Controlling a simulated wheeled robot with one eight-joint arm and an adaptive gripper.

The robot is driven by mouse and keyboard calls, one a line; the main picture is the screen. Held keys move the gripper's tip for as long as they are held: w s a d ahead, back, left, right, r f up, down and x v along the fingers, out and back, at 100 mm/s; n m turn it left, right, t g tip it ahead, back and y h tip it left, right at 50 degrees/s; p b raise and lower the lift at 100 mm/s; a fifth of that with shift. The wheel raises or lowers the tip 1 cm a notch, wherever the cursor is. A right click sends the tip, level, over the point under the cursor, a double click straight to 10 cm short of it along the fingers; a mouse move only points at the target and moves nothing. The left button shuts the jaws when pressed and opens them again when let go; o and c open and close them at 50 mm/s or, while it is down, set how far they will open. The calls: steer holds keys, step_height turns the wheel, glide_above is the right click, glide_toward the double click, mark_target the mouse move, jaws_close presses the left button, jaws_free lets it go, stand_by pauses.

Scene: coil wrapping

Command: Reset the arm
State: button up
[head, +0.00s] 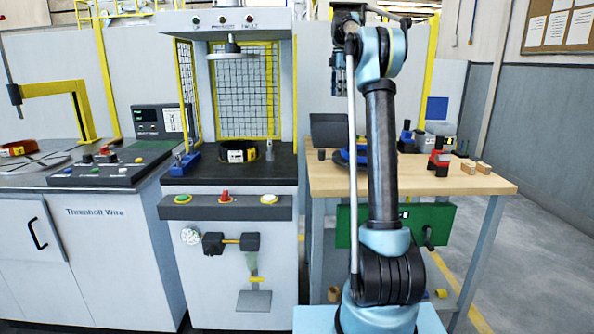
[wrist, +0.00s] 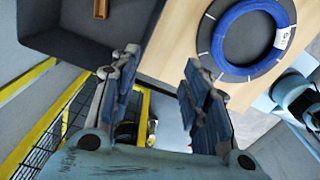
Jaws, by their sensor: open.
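My arm stands upright at the right of the head view. My gripper (head: 338,72) is at its top, raised high above the wooden table. In the wrist view my gripper (wrist: 161,60) has its two blue-padded fingers spread wide with nothing between them. A blue coil (wrist: 225,35) with a white label lies on a dark round plate beyond the right finger, apart from it. In the head view the blue coil (head: 343,157) shows only partly behind my arm.
The wooden table (head: 490,183) holds a red-and-black tool (head: 438,158) and small wooden blocks (head: 476,168). A press with yellow mesh guards holds a dark labelled coil (head: 238,153). An orange-banded coil (head: 18,148) lies at far left. A dark bin (wrist: 75,45) is near the left finger.

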steer(key=s+f+m, duration=0.4)
steer(key=s, duration=0.7)
steer(key=s+f+m+t, duration=0.1)
steer(key=s+f+m, duration=0.3)
steer(key=s, duration=0.8)
steer(key=s+f+m, duration=0.3)
steer(key=s+m, duration=0.1)
steer(key=s, duration=0.7)
steer(key=s+f+m+t, duration=0.1)
steer(key=s+f+m, duration=0.7)
steer(key=s+f, duration=1.5)
step_height(320, 180, down, 3)
steer(key=shift+d+f, duration=0.1)
steer(key=shift+d, duration=0.2)
steer(key=shift+w+f, duration=0.2)
steer(key=shift+w, duration=0.25)
